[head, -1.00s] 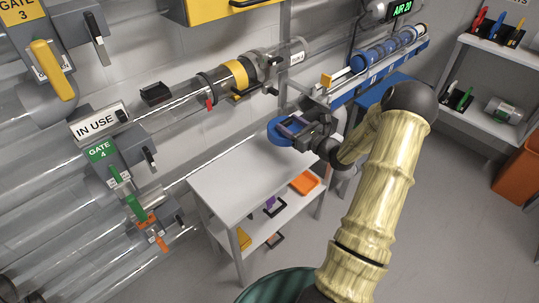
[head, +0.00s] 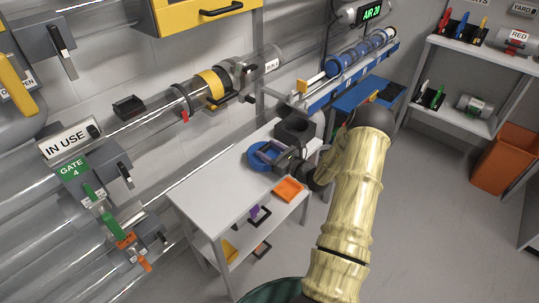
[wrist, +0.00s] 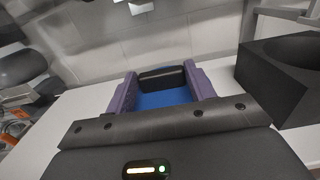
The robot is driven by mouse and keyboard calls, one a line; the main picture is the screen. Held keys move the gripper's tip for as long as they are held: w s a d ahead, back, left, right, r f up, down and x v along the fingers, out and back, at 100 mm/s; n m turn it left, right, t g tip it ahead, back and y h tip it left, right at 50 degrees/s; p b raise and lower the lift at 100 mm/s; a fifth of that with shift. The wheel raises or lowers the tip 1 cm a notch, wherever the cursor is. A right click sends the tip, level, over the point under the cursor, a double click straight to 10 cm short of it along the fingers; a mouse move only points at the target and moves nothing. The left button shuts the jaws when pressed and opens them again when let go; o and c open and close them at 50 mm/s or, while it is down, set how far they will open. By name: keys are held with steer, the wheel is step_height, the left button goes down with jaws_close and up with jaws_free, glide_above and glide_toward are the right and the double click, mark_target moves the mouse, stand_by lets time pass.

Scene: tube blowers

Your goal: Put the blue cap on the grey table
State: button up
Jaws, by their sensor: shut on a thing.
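The blue cap (head: 256,160) is a round disc with a dark handle; its blue face also shows in the wrist view (wrist: 165,98). My gripper (head: 274,153) is shut on the cap, with the purple fingers on both sides of the dark handle (wrist: 162,78). The cap is low over the right part of the grey table (head: 200,193), at or just above the top; I cannot tell whether it touches. My gripper hides part of the cap's right side.
A black block with a round opening (head: 295,132) stands on the table's back right, close to my gripper. An orange piece (head: 289,189) lies by the table's front, seemingly on the lower shelf. The table's left part is clear. Clear tubes (head: 150,122) run behind.

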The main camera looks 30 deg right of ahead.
steer(key=shift+f, duration=0.85)
steer(key=shift+f, duration=0.2)
steer(key=o, duration=1)
steer(key=shift+r, duration=0.1)
steer(key=shift+r, duration=0.15)
steer(key=v, duration=1.2)
steer(key=shift+p, duration=0.35)
steer(key=shift+w, duration=0.1)
